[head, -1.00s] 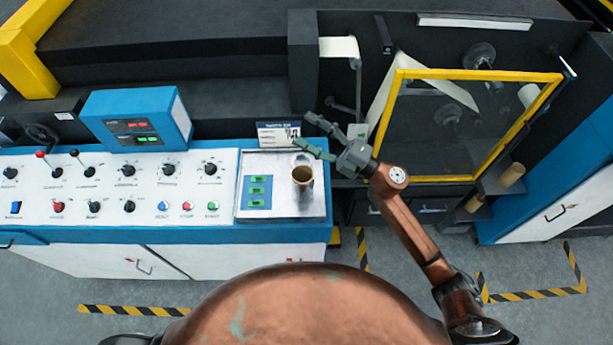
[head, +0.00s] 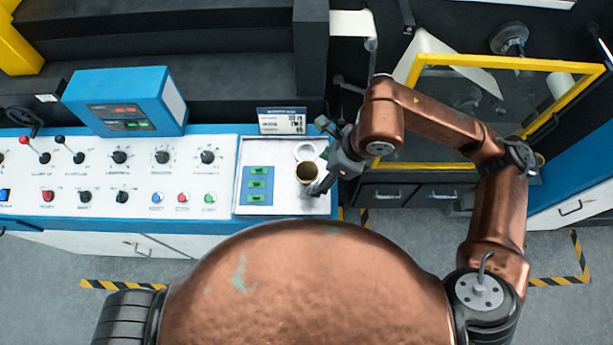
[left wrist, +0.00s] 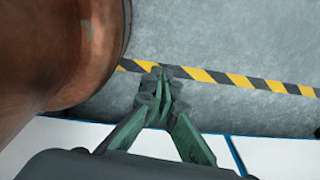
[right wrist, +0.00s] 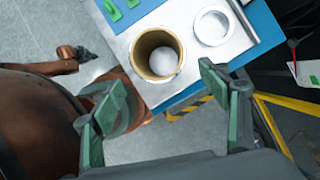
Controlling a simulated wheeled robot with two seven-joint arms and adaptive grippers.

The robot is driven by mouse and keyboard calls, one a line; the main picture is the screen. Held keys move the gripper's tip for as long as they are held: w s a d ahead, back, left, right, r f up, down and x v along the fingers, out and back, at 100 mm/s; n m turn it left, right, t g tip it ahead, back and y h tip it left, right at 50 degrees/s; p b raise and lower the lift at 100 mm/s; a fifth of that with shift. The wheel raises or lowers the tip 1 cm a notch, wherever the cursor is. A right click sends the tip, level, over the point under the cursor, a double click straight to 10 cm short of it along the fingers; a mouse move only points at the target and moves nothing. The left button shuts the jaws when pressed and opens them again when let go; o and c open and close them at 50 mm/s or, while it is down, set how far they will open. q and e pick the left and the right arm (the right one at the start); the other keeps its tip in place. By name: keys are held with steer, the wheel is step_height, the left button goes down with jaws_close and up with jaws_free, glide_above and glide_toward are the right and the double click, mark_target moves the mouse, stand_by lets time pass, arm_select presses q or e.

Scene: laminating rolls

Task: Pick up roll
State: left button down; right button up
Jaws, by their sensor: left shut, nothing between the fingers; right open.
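The roll is a short brown hollow tube (head: 307,172), standing open end up on the silver weighing plate (head: 284,206) of the console. It shows in the right wrist view (right wrist: 142,62) too, with a pale inside bottom. My right gripper (head: 318,157) is open at the roll's right side, one finger toward the back and one toward the front. In the right wrist view its spread fingers (right wrist: 160,80) lie below the roll, with no contact visible. My left gripper (left wrist: 158,76) is shut and empty over the floor; the head view does not show it.
A white ring (right wrist: 212,26) lies on the plate behind the roll. A yellow-framed guard (head: 510,63) is right of the console. Knobs and levers cover the console's left.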

mark_target(307, 178)
steer(key=shift+a+f, duration=0.1)
steer(key=shift+f, duration=0.3)
steer(key=x, duration=0.3)
steer(key=shift+w+a+f+p, duration=0.2)
steer(key=shift+w+a+p, duration=0.05)
steer(key=shift+a+p, duration=0.15)
steer(key=shift+x, duration=1.2)
steer(key=shift+w+a+f, duration=0.2)
steer(key=c, duration=1.3)
arm_select(q)
steer(key=shift+w+r, duration=0.3)
steer(key=shift+w, duration=0.25)
steer(key=shift+w+r, duration=0.25)
steer(key=shift+w, duration=0.25)
arm_select(e)
steer(key=shift+c, duration=0.2)
